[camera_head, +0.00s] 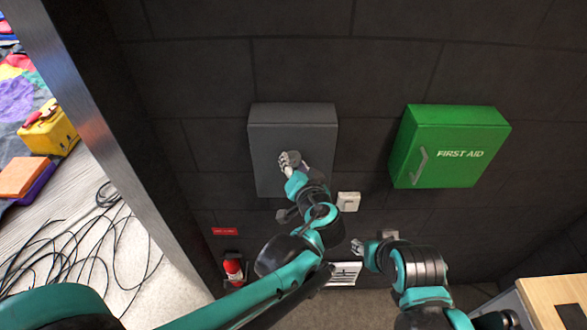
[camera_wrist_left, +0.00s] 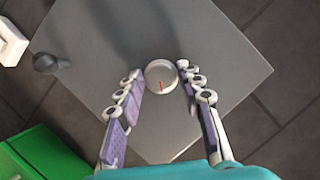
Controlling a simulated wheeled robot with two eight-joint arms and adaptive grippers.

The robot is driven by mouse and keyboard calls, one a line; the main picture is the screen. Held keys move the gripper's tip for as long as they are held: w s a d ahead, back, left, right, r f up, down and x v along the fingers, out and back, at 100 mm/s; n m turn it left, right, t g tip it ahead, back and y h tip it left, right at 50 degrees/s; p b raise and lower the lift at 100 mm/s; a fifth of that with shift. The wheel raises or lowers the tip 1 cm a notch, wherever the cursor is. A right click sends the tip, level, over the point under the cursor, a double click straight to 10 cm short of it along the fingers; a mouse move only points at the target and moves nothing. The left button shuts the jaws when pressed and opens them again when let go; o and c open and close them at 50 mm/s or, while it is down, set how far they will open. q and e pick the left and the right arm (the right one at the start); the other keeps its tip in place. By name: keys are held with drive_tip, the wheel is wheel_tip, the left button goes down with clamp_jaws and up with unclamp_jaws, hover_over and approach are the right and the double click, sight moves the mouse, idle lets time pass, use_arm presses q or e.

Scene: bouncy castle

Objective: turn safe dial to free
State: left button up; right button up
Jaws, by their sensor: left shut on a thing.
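A dark grey safe (camera_head: 268,125) is mounted on the wall; its front plate fills much of the left wrist view (camera_wrist_left: 215,50). The round silver dial (camera_wrist_left: 160,74) has a short red-orange mark on its face. My left gripper (camera_head: 289,160) is at the safe's front, with its two fingers shut on the dial from both sides. A dark round knob (camera_wrist_left: 45,63) sticks out near the plate's edge. In the head view my gripper hides the dial. My right gripper (camera_head: 359,247) is lower right, away from the safe; its opening is unclear.
A green first aid box (camera_head: 455,145) hangs to the right of the safe. A small white wall box (camera_head: 348,201) sits just below and right of the safe. Black cables (camera_head: 90,245) lie on the floor at left.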

use_arm(q)
drive_tip(key=m+y+b, duration=0.1)
drive_tip(key=m+b, duration=0.2)
drive_tip(key=m+t+y+b, duration=0.1)
drive_tip(key=shift+d+f+m+y+b, duration=0.2)
drive_tip(key=shift+f+m+y+b, duration=0.1)
drive_tip(key=shift+f+m+b, duration=0.1)
drive_tip(key=shift+m+t+y+b, duration=0.6)
drive_tip(key=shift+m+t+b, duration=0.2)
drive_tip(key=shift+m+b, duration=0.9)
drive_tip(key=shift+r+m, duration=0.1)
drive_tip(key=shift+m, duration=0.2)
drive_tip(key=o, duration=1.1)
drive_tip(key=shift+o, duration=0.2)
